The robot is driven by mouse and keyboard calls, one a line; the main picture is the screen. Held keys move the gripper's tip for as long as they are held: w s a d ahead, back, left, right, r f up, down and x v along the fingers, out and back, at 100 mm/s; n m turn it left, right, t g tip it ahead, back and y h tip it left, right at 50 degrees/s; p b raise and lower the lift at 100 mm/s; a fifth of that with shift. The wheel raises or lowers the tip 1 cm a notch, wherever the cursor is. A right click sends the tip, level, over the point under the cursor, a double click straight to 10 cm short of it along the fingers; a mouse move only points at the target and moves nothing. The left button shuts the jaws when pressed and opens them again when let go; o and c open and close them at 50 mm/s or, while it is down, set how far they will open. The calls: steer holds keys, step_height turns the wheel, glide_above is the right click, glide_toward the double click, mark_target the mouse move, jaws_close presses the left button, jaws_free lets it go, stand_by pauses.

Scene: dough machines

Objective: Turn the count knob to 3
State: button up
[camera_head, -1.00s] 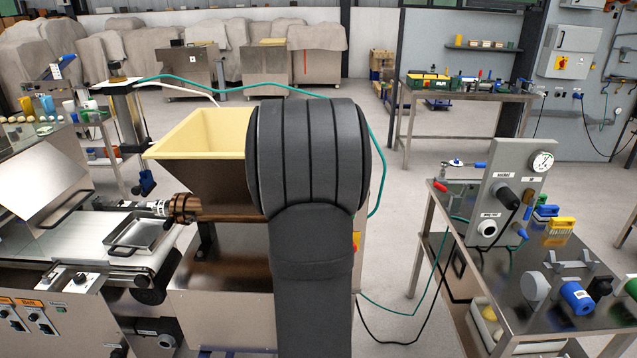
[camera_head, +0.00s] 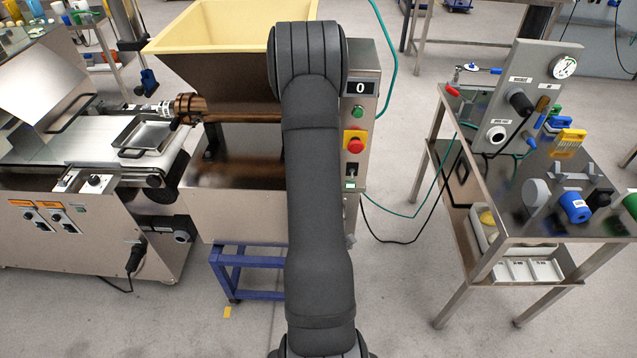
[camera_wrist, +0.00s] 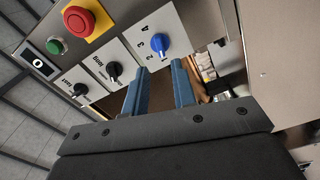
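In the wrist view, the blue knob (camera_wrist: 159,43) sits on a pale plate with small numerals beside it, on the metal machine panel. I take this numbered knob as the count knob. Its exact pointer setting is too small to read with certainty. My gripper (camera_wrist: 160,65) is open, with two blue fingers spread apart and nothing between them. The fingertips are just below the knob in the picture, apart from it. In the head view my arm hides my gripper and the knob. The machine's display (camera_head: 360,88) reads 0.
Close to the blue knob are two black knobs, the nearer one (camera_wrist: 114,70) labelled, a red emergency button (camera_wrist: 80,20) on yellow and a green button (camera_wrist: 56,46). A yellow hopper (camera_head: 215,40) tops the machine.

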steer(key=w, duration=0.6)
steer(key=shift+w, duration=0.25)
jaws_close()
steer(key=m, duration=0.7)
steer(key=shift+m, duration=0.3)
steer(key=shift+c, duration=0.2)
jaws_free()
steer(key=shift+s, duration=0.1)
steer(key=shift+s, duration=3)
